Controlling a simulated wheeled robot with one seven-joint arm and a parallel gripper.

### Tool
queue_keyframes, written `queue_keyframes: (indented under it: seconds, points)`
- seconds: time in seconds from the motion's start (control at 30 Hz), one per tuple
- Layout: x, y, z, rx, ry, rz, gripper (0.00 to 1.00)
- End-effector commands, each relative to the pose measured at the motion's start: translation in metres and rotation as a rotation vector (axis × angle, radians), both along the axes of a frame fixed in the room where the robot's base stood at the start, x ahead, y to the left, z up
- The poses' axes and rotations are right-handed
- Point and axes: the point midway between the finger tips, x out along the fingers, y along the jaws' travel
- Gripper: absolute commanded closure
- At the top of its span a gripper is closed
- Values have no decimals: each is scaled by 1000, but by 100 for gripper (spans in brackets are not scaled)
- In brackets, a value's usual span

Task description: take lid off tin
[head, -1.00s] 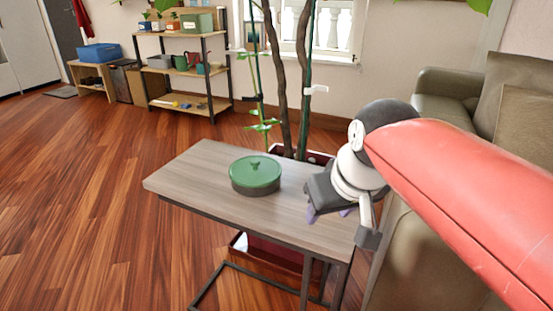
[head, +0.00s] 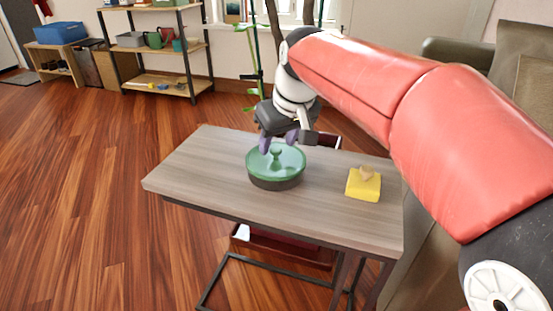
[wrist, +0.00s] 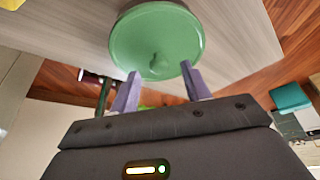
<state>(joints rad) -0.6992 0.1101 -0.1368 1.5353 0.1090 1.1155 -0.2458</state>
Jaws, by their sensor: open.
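A round tin (head: 276,182) with a dark body stands on a small wood-topped table (head: 215,165). Its green lid (head: 290,162), with a small knob in the middle, sits on top. The lid also shows in the wrist view (wrist: 135,40), with its knob near the fingertips. My gripper (head: 279,143) is open, with its purple fingers pointing down at the lid's far side. In the wrist view my gripper (wrist: 163,82) has its two fingers apart, one on either side of the knob's line. I cannot tell whether they touch the lid.
A yellow block (head: 363,186) with a small tan piece on top lies on the table's right part. A plant stands behind the table, and a sofa (head: 520,70) is at the right. The table's left part is clear.

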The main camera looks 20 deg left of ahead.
Motion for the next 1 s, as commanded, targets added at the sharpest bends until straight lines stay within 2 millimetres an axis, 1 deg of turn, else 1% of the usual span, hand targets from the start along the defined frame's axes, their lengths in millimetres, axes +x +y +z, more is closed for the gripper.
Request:
queue_keyframes:
  seconds: [0.03, 0.13, 0.4, 0.7, 0.77, 1.0]
  points:
    - [2, 2, -8, -1, 2, 0, 53]
    - [5, 4, -17, -1, 1, 0, 53]
    - [6, 5, -19, -1, -1, 0, 53]
    - [6, 5, -18, -1, -1, 0, 92]
    - [6, 5, -18, 0, -1, 0, 99]
    - [6, 5, -17, 0, -1, 0, 100]
